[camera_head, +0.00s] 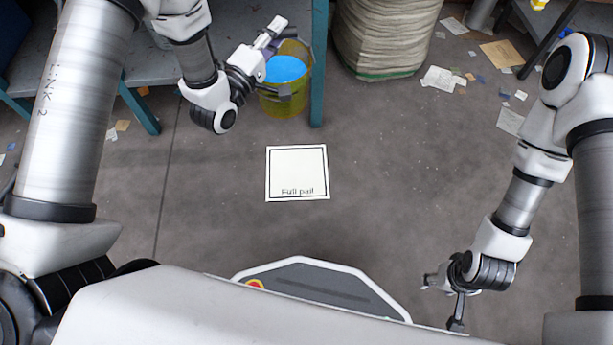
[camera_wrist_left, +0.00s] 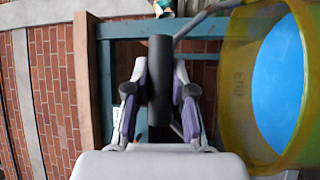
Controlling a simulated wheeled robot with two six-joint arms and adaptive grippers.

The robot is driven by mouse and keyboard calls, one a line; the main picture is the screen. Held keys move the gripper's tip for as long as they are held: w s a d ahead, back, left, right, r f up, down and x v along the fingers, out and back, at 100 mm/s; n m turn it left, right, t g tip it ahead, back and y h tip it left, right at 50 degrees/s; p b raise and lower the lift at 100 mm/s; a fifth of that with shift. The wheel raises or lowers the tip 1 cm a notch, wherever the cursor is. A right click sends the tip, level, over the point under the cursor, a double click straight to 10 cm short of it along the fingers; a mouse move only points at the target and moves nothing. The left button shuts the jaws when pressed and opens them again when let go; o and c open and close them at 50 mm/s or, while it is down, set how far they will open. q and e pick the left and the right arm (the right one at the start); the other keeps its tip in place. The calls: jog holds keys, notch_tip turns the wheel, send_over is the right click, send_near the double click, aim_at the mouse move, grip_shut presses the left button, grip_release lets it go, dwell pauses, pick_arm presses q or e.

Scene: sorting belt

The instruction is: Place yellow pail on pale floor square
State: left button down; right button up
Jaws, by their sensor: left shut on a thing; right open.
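The yellow see-through pail (camera_head: 283,105), with bright blue contents (camera_head: 285,69), is at the upper middle of the head view, beside a teal bench leg. My left gripper (camera_head: 272,38) is at its top. In the left wrist view the gripper (camera_wrist_left: 160,72) is shut on the pail's dark handle grip (camera_wrist_left: 160,100), and the pail (camera_wrist_left: 237,90) shows at the right. I cannot tell whether its base touches the floor. The pale floor square (camera_head: 297,170), marked "Full pail", lies bare below and slightly right of the pail. My right gripper (camera_head: 440,304) is open and empty at the lower right.
The teal bench leg (camera_head: 319,70) stands just right of the pail. A large pale sack (camera_head: 385,35) is further right. Paper scraps (camera_head: 440,79) litter the floor at the upper right. The grey floor around the square is clear.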

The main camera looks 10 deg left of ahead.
aim_at(286, 48)
pick_arm(q)
jog(key=shift+h, duration=0.3)
jog(key=w+f, duration=0.1)
jog(key=f, duration=0.1)
jog(key=w+f+p, duration=0.1)
jog(key=f, duration=0.1)
jog(key=w+d+f+p, duration=0.1)
jog(key=f, duration=0.1)
jog(key=shift+w, duration=0.1)
jog(key=shift+m+g+h, duration=0.3)
jog(key=shift+m+g, duration=0.1)
jog(key=f, duration=0.3)
jog(key=s+f+p, duration=0.1)
jog(key=f, duration=0.2)
jog(key=s+f+p, duration=0.1)
jog(key=f, duration=0.2)
jog(key=shift+f, duration=0.4)
jog(key=s+f+p, duration=0.4)
jog(key=s+f, duration=1.3)
jog(key=w+f+b, duration=0.2)
jog(key=w+b, duration=0.6)
jog(key=b, duration=0.1)
jog(key=w+d+f+b, duration=0.1)
jog(key=w+f+b, duration=0.2)
jog(key=w+b, duration=0.5)
jog(key=shift+d+f+b, duration=0.15)
jog(key=shift+d+b, duration=0.1)
jog(key=shift+b, duration=0.1)
jog(key=c, duration=1)
grip_release()
